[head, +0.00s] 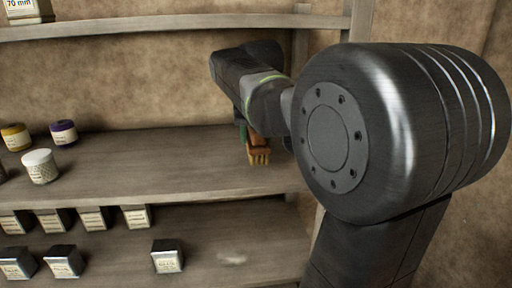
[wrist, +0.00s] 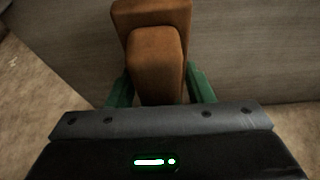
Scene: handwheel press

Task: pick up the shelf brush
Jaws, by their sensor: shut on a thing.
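The shelf brush (head: 258,154) has an orange-brown wooden body with pale bristles at its lower end in the head view. It is at the right part of the middle shelf. My gripper (head: 243,133) is shut on it, with my arm reaching in from the right. In the wrist view the brush's brown wooden body (wrist: 156,60) stands between the green fingers of my gripper (wrist: 160,88), one on each side. The bristles are hidden there. I cannot tell whether the brush touches the shelf.
The middle shelf (head: 200,165) holds a white jar (head: 40,166), a yellow-lidded jar (head: 16,137) and a purple-lidded jar (head: 64,133) at the left. Several small labelled boxes stand on the lower shelf (head: 215,245). An upper shelf (head: 180,22) runs above. A post stands at the right.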

